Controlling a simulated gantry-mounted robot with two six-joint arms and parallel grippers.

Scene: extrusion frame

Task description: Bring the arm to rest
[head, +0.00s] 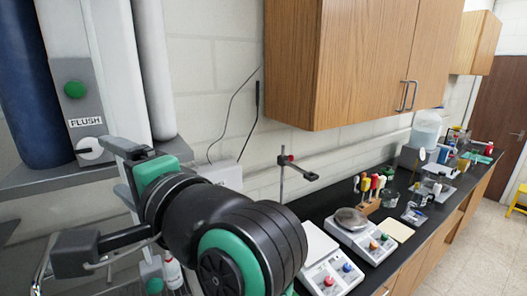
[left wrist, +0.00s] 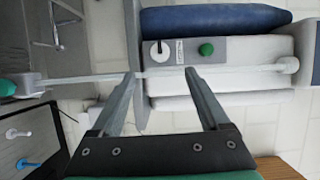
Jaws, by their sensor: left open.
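My left gripper is open and empty in the left wrist view (left wrist: 160,74), with its two grey fingers spread apart. I see nothing between the fingers. My right gripper is in neither view.
A dark blue cylinder (head: 30,90) stands beside the panel above a grey ledge (head: 45,180). A wooden cabinet (head: 335,60) hangs over the black counter (head: 415,240).

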